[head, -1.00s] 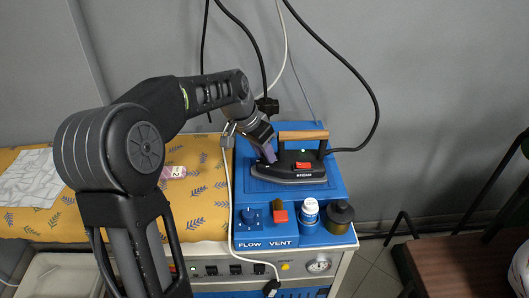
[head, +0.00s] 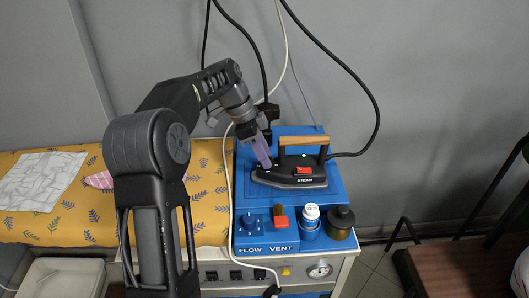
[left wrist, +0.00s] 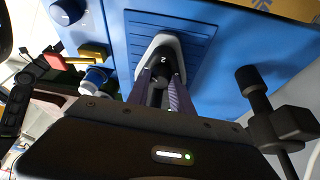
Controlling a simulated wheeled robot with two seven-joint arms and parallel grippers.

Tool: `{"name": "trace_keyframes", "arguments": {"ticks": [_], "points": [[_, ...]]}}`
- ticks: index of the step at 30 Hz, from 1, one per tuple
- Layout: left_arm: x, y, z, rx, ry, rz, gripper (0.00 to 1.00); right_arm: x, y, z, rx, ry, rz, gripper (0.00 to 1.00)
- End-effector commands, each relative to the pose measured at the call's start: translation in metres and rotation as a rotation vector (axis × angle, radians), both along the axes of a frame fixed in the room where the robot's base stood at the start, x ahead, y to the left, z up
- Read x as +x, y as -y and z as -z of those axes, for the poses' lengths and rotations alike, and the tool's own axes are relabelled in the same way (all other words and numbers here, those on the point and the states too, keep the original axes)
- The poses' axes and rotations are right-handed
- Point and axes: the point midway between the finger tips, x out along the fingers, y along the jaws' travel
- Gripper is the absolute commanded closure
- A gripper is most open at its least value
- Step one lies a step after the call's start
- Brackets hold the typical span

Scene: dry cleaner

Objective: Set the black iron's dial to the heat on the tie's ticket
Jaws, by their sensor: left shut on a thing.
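The black iron (head: 292,178) with a wooden handle (head: 303,140) sits on the blue board, its nose to the left. A small green light shows under its handle. My left gripper (head: 265,163) reaches down to the iron's nose, its purple fingers shut on the dark dial. In the left wrist view, my left gripper (left wrist: 163,88) has the dial (left wrist: 160,72) between its fingers. The dial's setting is not readable. A pink patterned cloth (head: 99,180), perhaps the tie, lies on the yellow cover, partly behind my arm. No ticket is readable. My right gripper is out of view.
A black cord runs from the iron's rear. A white sheet (head: 40,180) lies at far left.

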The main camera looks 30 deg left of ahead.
Motion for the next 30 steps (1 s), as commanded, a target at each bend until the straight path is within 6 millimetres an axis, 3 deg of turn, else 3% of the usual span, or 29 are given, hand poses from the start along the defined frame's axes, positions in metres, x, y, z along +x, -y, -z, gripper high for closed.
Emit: {"name": "trace_keyframes", "arguments": {"ticks": [18, 24, 30], "points": [[0.004, 0.0, -0.009, -0.001, -0.004, 0.56, 1.0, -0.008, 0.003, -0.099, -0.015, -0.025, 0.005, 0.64], [0.005, 0.0, -0.005, 0.001, -0.003, 0.678, 1.0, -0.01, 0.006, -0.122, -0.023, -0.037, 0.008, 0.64], [0.005, 0.0, -0.001, 0.003, -0.001, 0.736, 1.0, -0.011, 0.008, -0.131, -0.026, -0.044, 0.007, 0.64]]}}
